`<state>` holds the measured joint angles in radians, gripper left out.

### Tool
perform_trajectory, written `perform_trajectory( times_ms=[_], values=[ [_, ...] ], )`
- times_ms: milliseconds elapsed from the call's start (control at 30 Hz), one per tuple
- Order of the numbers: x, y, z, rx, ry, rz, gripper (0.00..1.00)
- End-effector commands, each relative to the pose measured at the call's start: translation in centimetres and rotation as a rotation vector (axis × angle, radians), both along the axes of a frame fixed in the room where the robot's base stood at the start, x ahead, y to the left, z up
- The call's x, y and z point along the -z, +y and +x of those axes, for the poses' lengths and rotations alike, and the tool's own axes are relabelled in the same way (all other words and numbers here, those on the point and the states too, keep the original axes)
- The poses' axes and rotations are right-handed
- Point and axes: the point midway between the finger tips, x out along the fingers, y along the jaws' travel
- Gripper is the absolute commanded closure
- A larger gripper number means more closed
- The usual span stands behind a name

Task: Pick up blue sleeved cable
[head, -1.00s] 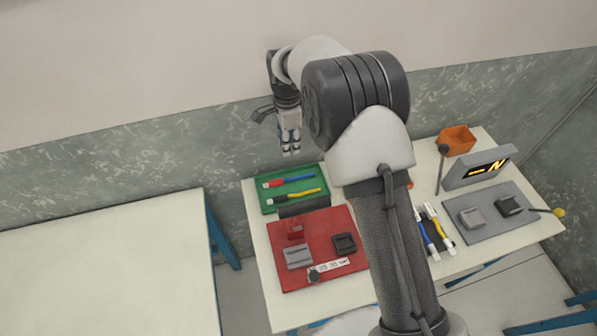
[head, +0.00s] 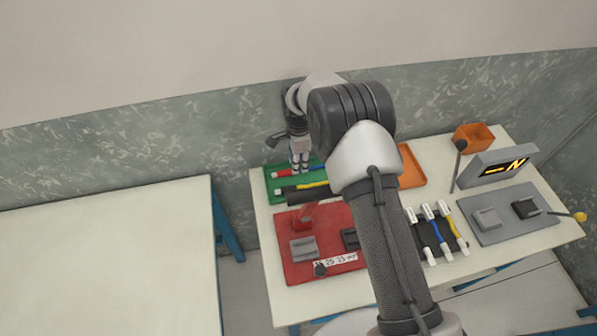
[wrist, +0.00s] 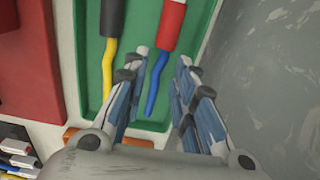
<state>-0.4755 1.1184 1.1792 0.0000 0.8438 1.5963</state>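A cable with a blue length and a red sleeve (wrist: 170,28) lies in the green tray (wrist: 133,30); in the head view its blue part (head: 317,169) shows right of my gripper. Beside it lies a cable with a yellow length (wrist: 107,75) and a dark sleeve. My gripper (head: 300,168) is over the tray, pointing down. In the wrist view its fingers (wrist: 164,62) are apart, with the blue end (wrist: 155,90) between them in the picture. Nothing is held; contact cannot be told. Another blue cable (head: 433,223) with white ends lies on a black rack.
A red board (head: 335,225) with grey and black blocks stands in front of the green tray. A wall is close behind the table.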

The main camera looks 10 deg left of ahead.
Motion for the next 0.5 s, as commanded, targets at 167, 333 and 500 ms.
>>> perform_trajectory(
  times_ms=[167,333,500],
  values=[
    [2.6,0.1,0.0,0.0,0.001,0.0,0.75],
    [2.7,0.1,0.0,0.0,0.0,0.0,0.75],
    [2.6,0.0,0.0,0.0,0.0,0.0,0.82]
  ],
)
